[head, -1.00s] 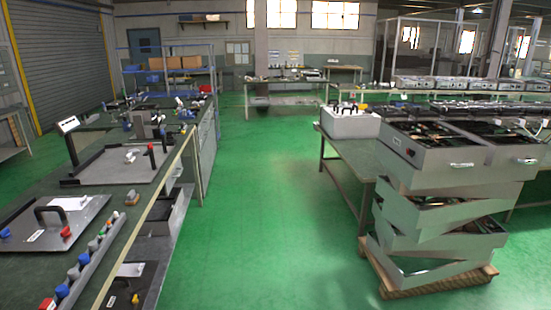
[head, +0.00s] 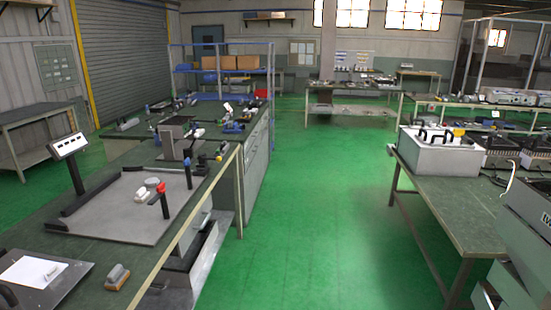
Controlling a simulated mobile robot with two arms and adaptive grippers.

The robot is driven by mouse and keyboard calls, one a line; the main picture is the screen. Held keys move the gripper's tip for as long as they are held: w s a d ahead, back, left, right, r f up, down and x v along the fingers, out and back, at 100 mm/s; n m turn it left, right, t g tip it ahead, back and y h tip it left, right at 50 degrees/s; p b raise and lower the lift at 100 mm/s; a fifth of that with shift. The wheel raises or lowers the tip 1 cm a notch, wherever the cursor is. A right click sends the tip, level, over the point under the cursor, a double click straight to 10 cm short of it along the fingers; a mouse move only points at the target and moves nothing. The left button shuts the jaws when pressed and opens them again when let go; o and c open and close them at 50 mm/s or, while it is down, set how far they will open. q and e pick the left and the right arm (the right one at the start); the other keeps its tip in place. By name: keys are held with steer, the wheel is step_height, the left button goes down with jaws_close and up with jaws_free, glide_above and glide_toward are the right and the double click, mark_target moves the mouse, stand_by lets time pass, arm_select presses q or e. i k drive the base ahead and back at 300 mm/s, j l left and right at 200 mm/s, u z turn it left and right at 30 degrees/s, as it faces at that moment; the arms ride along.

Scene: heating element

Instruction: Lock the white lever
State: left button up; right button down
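A grey plate fixture (head: 110,215) lies on the left workbench. A small white piece (head: 141,194) sits on it, with another whitish rounded piece (head: 152,183) just behind; I cannot tell which of them is the white lever, or its position. A black post with a red top (head: 164,200) stands beside them, and a blue-topped post (head: 187,170) stands at the plate's back right. Neither of my grippers is in view.
The left workbench (head: 226,165) runs away from me, with open drawers below its right side. A green floor aisle (head: 320,220) is clear between it and the right table (head: 450,200). A grey box (head: 437,155) stands on that table.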

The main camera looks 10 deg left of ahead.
mark_target(195, 135)
steer(key=i+u, duration=0.3)
steer(key=i, duration=0.25)
steer(key=i+l+u, duration=0.35)
steer(key=i, duration=0.15)
steer(key=i+l+u, duration=0.3)
steer(key=i, duration=0.2)
steer(key=u, duration=0.5)
steer(key=i+l+u, duration=0.15)
steer(key=u, duration=0.15)
steer(key=i+l+u, duration=0.1)
steer(key=l+u, duration=0.2)
steer(key=l, duration=0.15)
steer(key=i+l+u, duration=0.1)
steer(key=l+u, duration=0.65)
steer(key=l, duration=1.9)
steer(key=i, duration=0.05)
